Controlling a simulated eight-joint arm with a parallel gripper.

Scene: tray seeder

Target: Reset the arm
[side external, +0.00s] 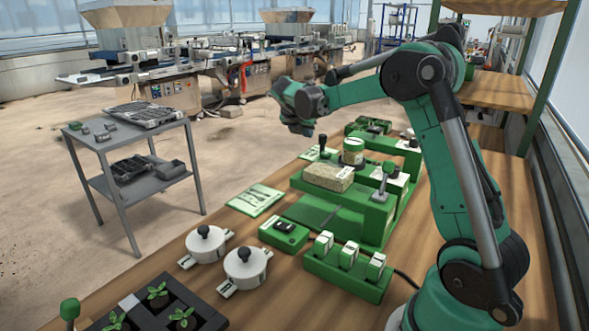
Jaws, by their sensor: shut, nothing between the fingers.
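My arm is green and grey and rises from the right side of the wooden bench (262,303). My gripper (299,131) hangs at the end of the raised forearm, near the bench's far left edge. It is shut, with nothing visible in it. It is up in the air, apart from the objects on the bench. The fingertips are small and dark in this view.
Below and right of my gripper stands a green machine (330,215) with a tan block (328,177) and levers. Nearer are two white lidded pots (246,270), a green switch box (345,277) and a black seedling tray (205,314). A grey cart (150,145) stands left.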

